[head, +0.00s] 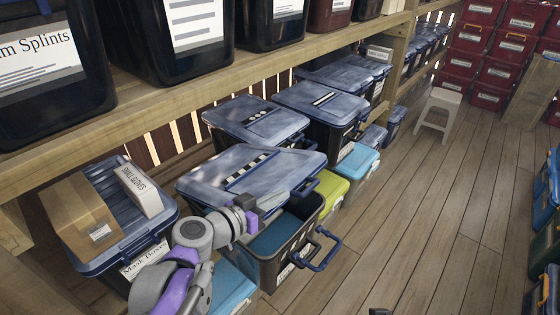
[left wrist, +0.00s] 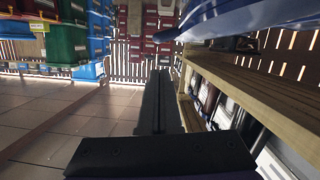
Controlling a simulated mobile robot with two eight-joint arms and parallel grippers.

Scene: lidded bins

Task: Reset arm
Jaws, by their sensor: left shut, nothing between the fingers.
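My left arm (head: 195,235) comes in from the bottom in the head view. Its gripper (head: 268,203) is beside the front edge of a blue lid (head: 235,165), above a dark bin (head: 285,262). The lid sits tilted and the bin's front part is open, showing a blue inside. In the left wrist view the left gripper's fingers (left wrist: 160,100) are together with nothing between them. A blue lid edge (left wrist: 240,18) hangs above them; I cannot tell contact. A small dark tip at the head view's bottom edge may be my right gripper; its fingers cannot be made out.
A bin with a cardboard box (head: 80,212) and a white box (head: 139,190) on its lid stands left. A wooden shelf (head: 200,100) runs above. More lidded bins stand behind. A white stool (head: 438,112) stands on the floor. The floor at right (head: 420,220) is clear.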

